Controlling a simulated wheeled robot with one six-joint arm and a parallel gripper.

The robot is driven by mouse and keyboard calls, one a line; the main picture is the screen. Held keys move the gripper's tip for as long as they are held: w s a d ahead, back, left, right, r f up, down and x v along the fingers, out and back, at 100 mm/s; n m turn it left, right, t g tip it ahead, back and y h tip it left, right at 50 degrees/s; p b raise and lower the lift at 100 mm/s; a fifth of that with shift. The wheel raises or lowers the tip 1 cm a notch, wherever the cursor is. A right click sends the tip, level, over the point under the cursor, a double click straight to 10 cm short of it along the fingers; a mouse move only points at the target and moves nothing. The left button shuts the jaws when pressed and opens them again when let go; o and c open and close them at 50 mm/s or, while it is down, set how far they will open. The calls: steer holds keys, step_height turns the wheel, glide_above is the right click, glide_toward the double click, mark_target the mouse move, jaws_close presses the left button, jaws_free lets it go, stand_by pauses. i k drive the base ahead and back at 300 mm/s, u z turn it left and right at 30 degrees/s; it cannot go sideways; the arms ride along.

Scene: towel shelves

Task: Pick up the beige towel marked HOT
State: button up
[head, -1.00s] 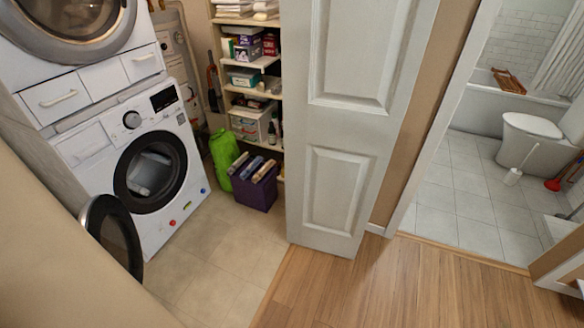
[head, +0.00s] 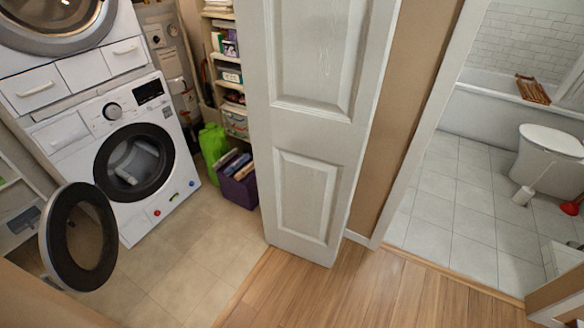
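I cannot make out a beige towel marked HOT in the head view. A shelf unit (head: 222,14) stands behind the open door, with white folded items at its top edge that may be towels; I cannot read any mark on them. Most of the shelf is hidden by the door. My gripper is not in view.
A white panel door (head: 308,130) stands open in the middle. A bathroom with a toilet (head: 545,165) lies right. The wooden floor (head: 400,297) is clear.

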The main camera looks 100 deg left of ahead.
mark_target(241, 174)
steer(key=z, duration=1.95)
steer(key=k, duration=2.35)
steer(key=u, duration=1.25)
steer(key=k, duration=1.55)
steer(key=u, duration=3.45)
